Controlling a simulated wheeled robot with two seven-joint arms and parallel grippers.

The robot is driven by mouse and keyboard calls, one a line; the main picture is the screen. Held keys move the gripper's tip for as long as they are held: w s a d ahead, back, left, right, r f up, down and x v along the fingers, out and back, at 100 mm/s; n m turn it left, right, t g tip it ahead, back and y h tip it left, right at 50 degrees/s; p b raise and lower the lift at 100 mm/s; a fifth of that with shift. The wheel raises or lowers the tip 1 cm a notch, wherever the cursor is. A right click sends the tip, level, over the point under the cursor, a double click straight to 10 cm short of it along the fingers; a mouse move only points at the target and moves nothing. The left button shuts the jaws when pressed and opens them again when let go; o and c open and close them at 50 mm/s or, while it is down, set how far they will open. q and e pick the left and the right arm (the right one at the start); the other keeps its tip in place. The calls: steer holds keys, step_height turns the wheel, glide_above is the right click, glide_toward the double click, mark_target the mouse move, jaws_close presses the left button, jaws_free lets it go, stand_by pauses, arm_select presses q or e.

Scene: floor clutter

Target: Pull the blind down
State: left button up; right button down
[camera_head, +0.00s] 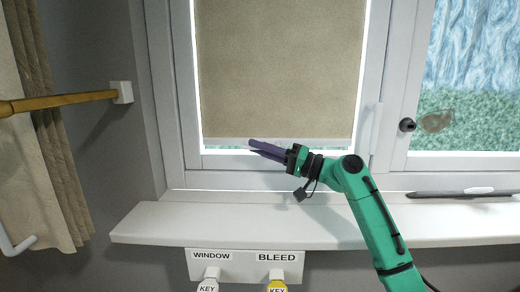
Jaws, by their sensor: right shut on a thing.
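The beige blind (280,70) hangs over the left window pane in the head view. It is lowered over nearly all of the pane, and its pale bottom bar (225,141) is just above the lower window frame. A thin bright strip of glass shows below it. My right gripper (252,147), with dark purple fingers on a green arm, is at the bottom bar, near its middle. It is shut on the blind's lower edge, though the fingers hide the exact contact. My left gripper is not in view.
A white windowsill (160,222) juts out below the window, with a dark, slim object (460,193) at its right. Below the sill is a key holder (244,266). A curtain (45,130) and wooden rod (60,101) are at left.

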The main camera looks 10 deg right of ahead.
steer(key=c, duration=1.1)
jaws_free()
steer(key=shift+f, duration=0.25)
steer(key=shift+o, duration=1.1)
steer(key=shift+w, duration=0.1)
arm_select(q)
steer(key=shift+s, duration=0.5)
arm_select(e)
steer(key=shift+r, duration=0.1)
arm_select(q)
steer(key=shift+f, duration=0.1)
arm_select(e)
step_height(320, 180, up, 20)
steer(key=shift+w+f, duration=0.1)
